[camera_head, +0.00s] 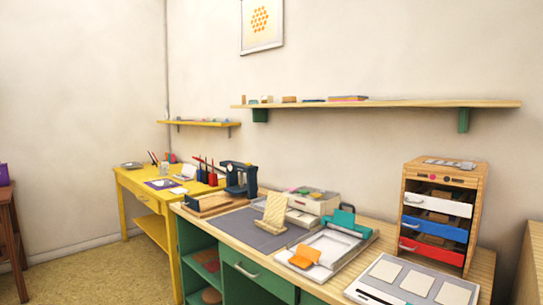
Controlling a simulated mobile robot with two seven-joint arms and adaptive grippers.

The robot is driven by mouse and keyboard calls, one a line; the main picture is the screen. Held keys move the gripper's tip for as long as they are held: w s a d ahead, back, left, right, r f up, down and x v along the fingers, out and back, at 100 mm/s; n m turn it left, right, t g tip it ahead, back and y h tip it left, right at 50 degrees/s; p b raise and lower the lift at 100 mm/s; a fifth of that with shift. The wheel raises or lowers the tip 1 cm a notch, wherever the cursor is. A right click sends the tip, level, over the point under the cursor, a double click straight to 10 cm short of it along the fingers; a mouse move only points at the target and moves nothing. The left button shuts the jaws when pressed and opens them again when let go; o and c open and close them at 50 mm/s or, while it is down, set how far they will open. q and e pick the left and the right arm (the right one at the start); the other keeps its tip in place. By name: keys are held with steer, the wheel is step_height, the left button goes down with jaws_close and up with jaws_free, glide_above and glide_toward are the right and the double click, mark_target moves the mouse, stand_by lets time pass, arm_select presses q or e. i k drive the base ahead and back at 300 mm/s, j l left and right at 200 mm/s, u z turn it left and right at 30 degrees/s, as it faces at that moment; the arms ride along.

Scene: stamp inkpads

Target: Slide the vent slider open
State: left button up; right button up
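I cannot pick out the vent slider for certain at this size. A wooden cabinet (409,205) stands at the right end of the green workbench. It has a white drawer (437,205), a blue drawer (434,228) and a red drawer (431,251). Small dark and pinkish details show on its front strip (440,179) above the drawers, and flat grey pieces (452,163) lie on its top. Whether any of these is the slider, I cannot tell. Neither of my grippers is in view.
The green workbench (255,277) also bears a grey mat (247,231), a tray with a teal clamp (343,221), a clear-lidded box (310,203) and a board with pale squares (372,292). A yellow table (132,185) stands left. A wooden shelf (400,104) hangs above.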

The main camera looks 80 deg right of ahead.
mark_target(466, 165)
steer(key=z, duration=3.75)
